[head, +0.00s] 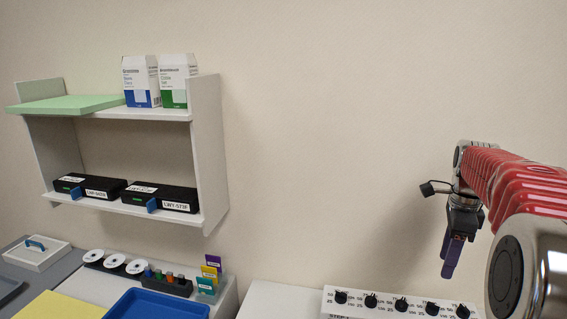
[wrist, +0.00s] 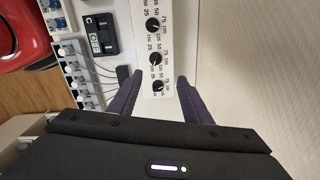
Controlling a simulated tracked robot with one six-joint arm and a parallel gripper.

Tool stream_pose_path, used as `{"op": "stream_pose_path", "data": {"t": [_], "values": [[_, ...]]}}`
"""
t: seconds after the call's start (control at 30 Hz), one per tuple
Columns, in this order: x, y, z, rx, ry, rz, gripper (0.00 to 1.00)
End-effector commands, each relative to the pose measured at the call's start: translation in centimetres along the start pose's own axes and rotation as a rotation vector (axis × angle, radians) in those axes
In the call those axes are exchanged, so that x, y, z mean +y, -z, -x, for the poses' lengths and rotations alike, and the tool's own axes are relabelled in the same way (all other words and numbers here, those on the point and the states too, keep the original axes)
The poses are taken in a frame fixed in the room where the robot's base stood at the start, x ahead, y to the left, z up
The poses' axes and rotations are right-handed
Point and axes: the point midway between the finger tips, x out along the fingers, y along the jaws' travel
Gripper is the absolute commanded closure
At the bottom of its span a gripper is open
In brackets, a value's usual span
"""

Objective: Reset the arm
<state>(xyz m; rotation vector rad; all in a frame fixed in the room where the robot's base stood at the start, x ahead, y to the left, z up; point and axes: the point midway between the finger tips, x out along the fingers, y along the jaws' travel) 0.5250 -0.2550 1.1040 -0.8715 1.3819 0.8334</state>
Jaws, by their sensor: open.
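My gripper (head: 452,256) hangs at the right side of the head view, pointing down, with purple fingers. In the wrist view my gripper (wrist: 156,102) shows two purple fingers spread apart, open and with nothing held between them. Below and beyond the fingers is a white panel with a row of black knobs (wrist: 156,58). The same knob panel (head: 385,305) shows at the bottom of the head view, below and left of my gripper. My gripper looks apart from it.
A wall shelf (head: 211,150) holds boxes (head: 141,82), a green slab (head: 66,105) and black devices (head: 160,197). Below are a blue tray (head: 155,304) and a white box with a blue handle (head: 36,254). The wrist view shows a black device (wrist: 101,34). The wall's middle is bare.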

Motion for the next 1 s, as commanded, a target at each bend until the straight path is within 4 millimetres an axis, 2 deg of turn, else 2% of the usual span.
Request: {"op": "stream_pose_path", "data": {"t": [0.2, 0.37, 0.7, 1.0], "values": [[0.9, 0.0, -2.9, -0.001, -0.004, 0.305, 0.55], [3.0, -0.7, -3.7, 0.003, 0.013, 0.548, 0.55], [9.7, -4.0, -3.5, 0.040, 0.088, 1.090, 0.55], [16.0, -6.9, -3.1, 0.097, 0.164, 1.464, 0.55]]}}
